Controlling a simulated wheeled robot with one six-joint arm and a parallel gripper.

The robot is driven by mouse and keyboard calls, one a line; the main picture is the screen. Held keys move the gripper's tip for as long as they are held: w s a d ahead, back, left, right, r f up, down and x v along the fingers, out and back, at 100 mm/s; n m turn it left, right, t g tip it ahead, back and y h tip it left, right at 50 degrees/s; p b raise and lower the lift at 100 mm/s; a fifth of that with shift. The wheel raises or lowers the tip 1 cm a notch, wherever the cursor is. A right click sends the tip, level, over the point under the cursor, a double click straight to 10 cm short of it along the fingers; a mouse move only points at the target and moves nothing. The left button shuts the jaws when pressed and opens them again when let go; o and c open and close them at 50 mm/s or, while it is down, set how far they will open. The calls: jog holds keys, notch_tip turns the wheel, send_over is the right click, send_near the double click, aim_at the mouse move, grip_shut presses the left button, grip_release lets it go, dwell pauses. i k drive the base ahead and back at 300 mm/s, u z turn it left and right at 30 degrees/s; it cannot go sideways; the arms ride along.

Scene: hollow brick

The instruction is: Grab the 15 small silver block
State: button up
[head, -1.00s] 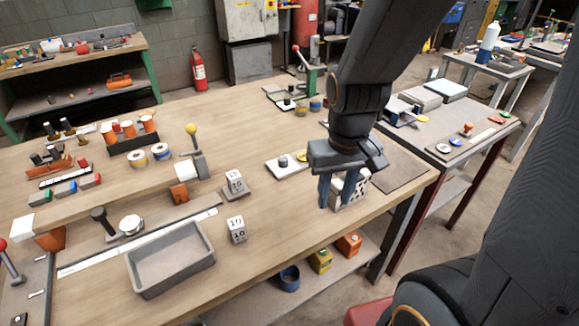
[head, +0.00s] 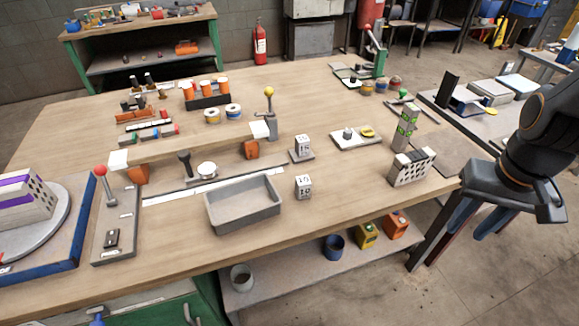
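Two small silver-grey cubes with dark numbers stand on the wooden table. One cube (head: 303,145) sits on a small grey plate behind the grey tray's right end. The other cube (head: 304,187) stands directly on the table, right of the tray. The digits are too small to read surely; the rear cube may show 15. My gripper (head: 470,228) is at the right, beyond the table's right edge, pointing down. Its two blue-grey fingers are apart with nothing seen between them. It is far from both cubes.
An empty grey tray (head: 243,207) lies left of the front cube. A perforated hollow brick (head: 412,167) and an upright green-marked block (head: 405,128) stand between the cubes and my gripper. A lever with a yellow knob (head: 269,92) rises behind the rear cube. Table between front cube and brick is clear.

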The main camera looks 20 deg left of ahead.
aim_at(302, 145)
jog(key=k, duration=0.45)
jog(key=u, duration=0.95)
jog(key=i, duration=1.05)
jog(key=k, duration=1)
jog(key=z, duration=0.85)
jog(key=i, duration=1.45)
jog(key=u, duration=1.65)
